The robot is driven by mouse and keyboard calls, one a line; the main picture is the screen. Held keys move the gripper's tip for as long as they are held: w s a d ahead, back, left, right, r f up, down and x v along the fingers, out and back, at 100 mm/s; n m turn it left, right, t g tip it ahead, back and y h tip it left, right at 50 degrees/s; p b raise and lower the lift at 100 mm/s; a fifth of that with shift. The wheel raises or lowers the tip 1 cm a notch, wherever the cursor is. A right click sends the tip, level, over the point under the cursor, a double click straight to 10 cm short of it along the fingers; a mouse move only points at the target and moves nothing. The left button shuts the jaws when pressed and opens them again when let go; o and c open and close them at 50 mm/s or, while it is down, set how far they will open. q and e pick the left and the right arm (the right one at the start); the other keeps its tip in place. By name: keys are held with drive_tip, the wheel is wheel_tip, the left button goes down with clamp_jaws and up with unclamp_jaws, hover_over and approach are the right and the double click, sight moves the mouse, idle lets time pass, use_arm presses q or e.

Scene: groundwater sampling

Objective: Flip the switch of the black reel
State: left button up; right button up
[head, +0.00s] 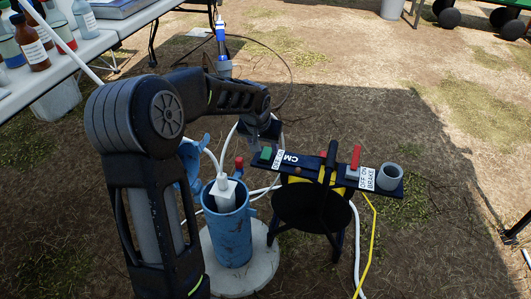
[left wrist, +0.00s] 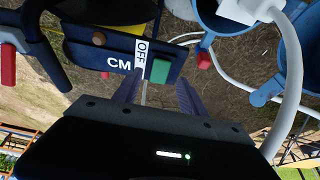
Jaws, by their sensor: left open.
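The black reel (head: 312,210) stands on dark legs right of the blue well pipe. Its top plate (head: 318,172) carries a green switch (head: 266,154) at the left end, beside a white label (head: 279,157) and "CM" lettering. My left gripper (head: 262,133) is just above and behind that end, open and empty. In the left wrist view, the green switch (left wrist: 160,70) and the "OFF" label (left wrist: 141,52) lie beyond the open fingertips (left wrist: 158,90). I cannot tell whether a finger touches the switch. My right gripper does not show.
The plate's right end has a red lever (head: 355,156), an "OFF ON BRAKE" label (head: 366,177) and a grey ring (head: 388,176). The blue well pipe (head: 233,235) holds a white tube beside the reel. A white table (head: 90,48) with bottles is upper left. Ground on the right is mostly clear.

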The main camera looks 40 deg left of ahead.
sight(266, 153)
use_arm(q)
drive_tip(key=shift+b+x, duration=0.4)
drive_tip(key=shift+x, duration=1.1)
drive_tip(key=shift+c, duration=0.4)
clamp_jaws()
